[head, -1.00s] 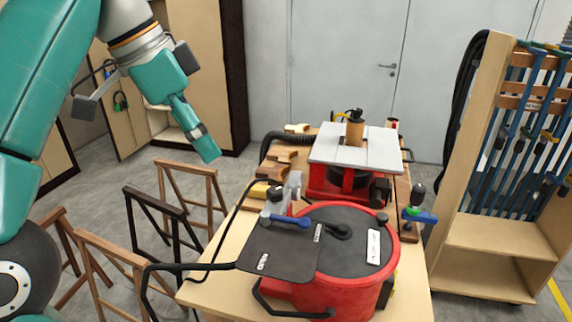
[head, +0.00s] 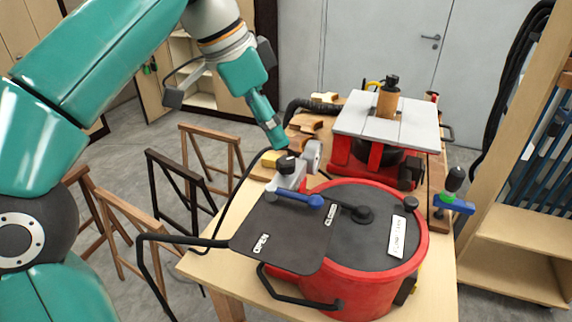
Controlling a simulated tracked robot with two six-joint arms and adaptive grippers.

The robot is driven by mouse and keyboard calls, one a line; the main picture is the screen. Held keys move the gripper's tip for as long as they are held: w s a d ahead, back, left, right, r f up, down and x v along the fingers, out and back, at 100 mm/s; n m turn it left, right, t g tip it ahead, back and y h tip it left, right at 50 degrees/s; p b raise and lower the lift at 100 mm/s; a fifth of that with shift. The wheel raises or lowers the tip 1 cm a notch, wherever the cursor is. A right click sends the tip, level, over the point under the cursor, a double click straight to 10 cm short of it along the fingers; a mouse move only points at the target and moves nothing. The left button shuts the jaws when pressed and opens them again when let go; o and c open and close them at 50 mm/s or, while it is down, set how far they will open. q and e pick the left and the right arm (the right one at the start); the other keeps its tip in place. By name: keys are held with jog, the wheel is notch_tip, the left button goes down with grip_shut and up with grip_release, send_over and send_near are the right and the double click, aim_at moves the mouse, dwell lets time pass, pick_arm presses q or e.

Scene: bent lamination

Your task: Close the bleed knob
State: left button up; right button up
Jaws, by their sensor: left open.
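A red pot (head: 372,285) with a dark lid (head: 375,240) stands on the wooden bench. A dark plate (head: 285,240) marked OPEN and CLOSED lies over its left side. A metal valve block (head: 290,180) carries a blue lever (head: 300,198), its blue end toward the CLOSED mark. A small black knob (head: 285,164) sits on top of the block; I cannot tell whether it is the bleed knob or how far it is turned. My left gripper (head: 277,138) is open, seen edge-on, apparently above and behind the knob and apart from it. My right gripper is out of view.
A round gauge (head: 312,157) stands beside the block. A black hose (head: 238,180) runs past its left. Behind is a red machine with a grey top (head: 385,122). A blue clamp (head: 453,203) is at the right bench edge. Wooden trestles (head: 212,145) stand on the left.

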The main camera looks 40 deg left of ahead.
aim_at(286, 159)
pick_arm(q)
jog(key=b+x, duration=0.1)
jog(key=x, duration=0.6)
grip_shut()
